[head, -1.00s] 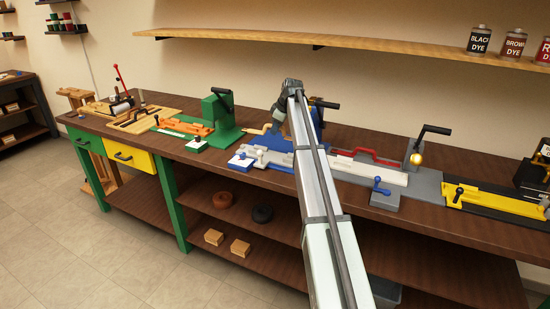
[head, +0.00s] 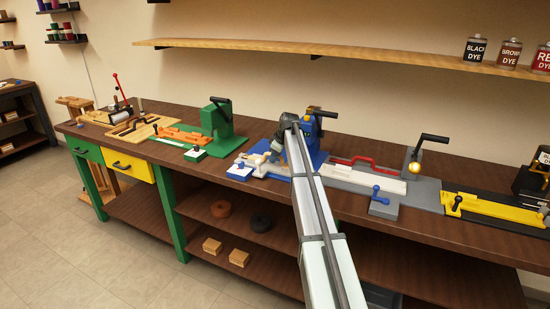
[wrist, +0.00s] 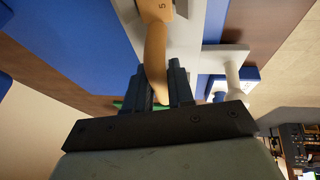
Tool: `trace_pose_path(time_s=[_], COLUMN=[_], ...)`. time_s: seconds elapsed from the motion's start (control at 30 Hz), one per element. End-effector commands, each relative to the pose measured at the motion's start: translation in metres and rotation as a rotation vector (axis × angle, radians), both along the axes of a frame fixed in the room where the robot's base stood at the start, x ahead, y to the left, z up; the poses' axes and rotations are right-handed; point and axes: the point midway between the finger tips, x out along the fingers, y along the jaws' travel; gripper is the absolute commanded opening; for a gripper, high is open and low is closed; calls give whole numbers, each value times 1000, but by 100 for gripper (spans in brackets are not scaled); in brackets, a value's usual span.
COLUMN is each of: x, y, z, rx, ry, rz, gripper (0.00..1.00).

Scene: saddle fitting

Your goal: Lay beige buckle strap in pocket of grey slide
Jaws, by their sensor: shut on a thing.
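The beige buckle strap (wrist: 155,55) is between the fingers of my gripper (wrist: 160,88) in the wrist view. It bears a dark "5" on its wide end, and my gripper is shut on its narrower end. The wide end lies over a pale grey slide (wrist: 186,40); I cannot tell whether it touches it. In the head view my gripper (head: 266,153) is low over the blue fixture, at the pale slide (head: 283,172). My arm hides part of the slide, and its pocket cannot be made out. The strap is not clear in the head view.
A blue press (head: 310,135) stands close behind my arm. To the right are a grey fixture (head: 425,190) with a pale slide and a yellow fixture (head: 490,205). A green press (head: 216,122) stands left. A wooden shelf (head: 350,53) hangs above.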

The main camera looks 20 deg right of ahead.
Motion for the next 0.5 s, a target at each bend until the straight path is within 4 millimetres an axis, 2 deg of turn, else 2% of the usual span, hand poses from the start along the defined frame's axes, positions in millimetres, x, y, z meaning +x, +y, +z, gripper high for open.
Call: trace_pose_path(time_s=[0.43,0.47,0.5], x=[0,0,0], y=[0,0,0], z=[-7,-7,-7], rx=[0,0,0], ry=[-1,0,0], rz=[1,1,1], gripper=[0,25,28])
